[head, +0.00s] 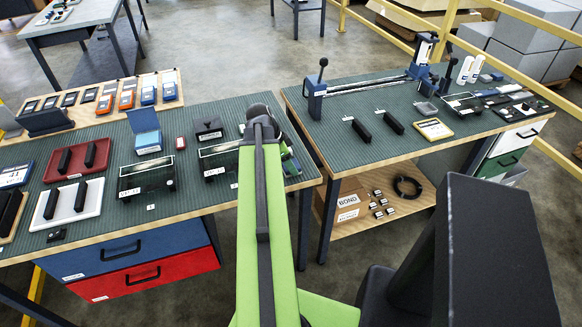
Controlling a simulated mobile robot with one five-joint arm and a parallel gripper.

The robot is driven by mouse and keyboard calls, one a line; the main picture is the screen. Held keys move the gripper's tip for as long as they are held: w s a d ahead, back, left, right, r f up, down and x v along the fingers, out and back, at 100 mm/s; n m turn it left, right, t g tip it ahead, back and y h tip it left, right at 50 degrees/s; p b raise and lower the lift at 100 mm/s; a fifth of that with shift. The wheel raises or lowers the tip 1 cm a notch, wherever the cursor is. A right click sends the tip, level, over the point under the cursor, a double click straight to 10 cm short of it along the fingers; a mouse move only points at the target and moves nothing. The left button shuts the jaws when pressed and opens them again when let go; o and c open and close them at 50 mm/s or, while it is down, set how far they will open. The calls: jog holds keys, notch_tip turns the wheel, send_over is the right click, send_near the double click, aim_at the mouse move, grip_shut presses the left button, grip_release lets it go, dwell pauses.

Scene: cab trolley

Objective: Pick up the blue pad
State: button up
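The likeliest blue pad is a light blue case (147,142) with its lid standing open, on the left bench (100,215). A white label is on its front edge, and it sits left of a small red block (180,143). My green arm reaches up the middle of the head view, over the right part of the left bench. Its dark wrist end shows to the right of the blue case and apart from it. My gripper's fingers are hidden behind the arm, so I cannot see whether they hold anything.
A dark case (208,130), glass-like boxes (147,178), a red tray (75,161) and a white tray (69,203) surround the blue case. A second bench (400,155) with a blue clamp device (316,95) stands right, across a narrow gap. Yellow rails (545,28) run behind.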

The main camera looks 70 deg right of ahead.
jog(key=shift+r, duration=0.15)
notch_tip(320, 180, up, 4)
jog(key=p, duration=0.4)
jog(key=shift+r+p, duration=0.25)
jog(key=shift+p, duration=0.15)
jog(key=w+a+r+p, duration=0.6)
jog(key=w+a, duration=0.2)
jog(key=shift+a, duration=0.2)
jog(key=shift+w+r, duration=0.1)
jog(key=o, duration=0.7)
jog(key=c, duration=0.5)
